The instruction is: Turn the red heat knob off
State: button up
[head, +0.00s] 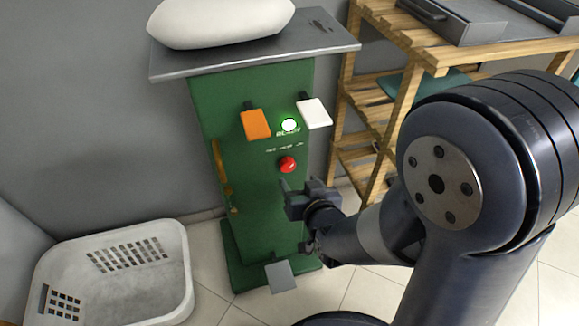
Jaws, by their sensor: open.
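The red heat knob (288,164) is a small round knob on the front of a green cabinet (230,100), below a lit round lamp (289,125). Small markings lie above the knob, too small to read. My gripper (292,186) reaches in from the right, just below the knob in the picture. Its jaws are open, with nothing seen between them. It appears apart from the knob, but the depth gap is hard to tell.
An orange paddle (256,124) and a white paddle (314,113) flank the lamp. A grey pedal (280,276) sits at the cabinet's foot. A padded white form (220,22) tops the cabinet. A white basket (130,290) stands left, a wooden rack (395,115) right.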

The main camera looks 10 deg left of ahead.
aim_at(289, 167)
jog(key=b+x, duration=0.1)
jog(key=x, duration=0.8)
jog(key=shift+w+a+f, duration=0.1)
jog(key=shift+w+f, duration=0.05)
jog(key=shift+f, duration=0.05)
jog(key=shift+c, duration=0.5)
jog(key=c, duration=0.9)
